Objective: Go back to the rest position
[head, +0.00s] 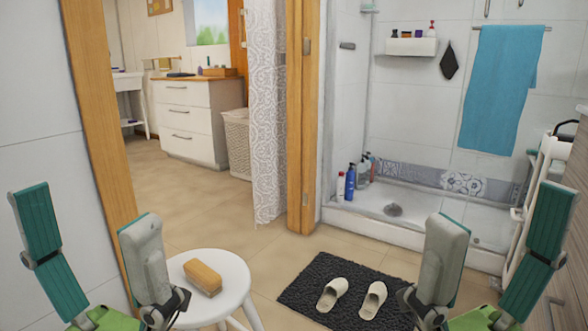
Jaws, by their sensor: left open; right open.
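My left gripper (85,205) is at the lower left of the head view, fingers pointing up and spread wide apart. Nothing is between them. My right gripper (505,205) is at the lower right, also with its fingers spread and nothing between them. Both have grey and teal finger pads and green parts at the bottom edge. The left gripper's right finger overlaps the left part of a round white stool (232,268) in the picture. No cosmetics cart can be made out with certainty.
A wooden brush or block (203,278) lies on the stool. A dark mat (300,291) with two slippers (335,294) lies on the floor. A shower tray (385,230) is behind it. A wooden door frame (303,120) stands mid-view. Open tiled floor (195,205) leads to a drawer cabinet (188,120).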

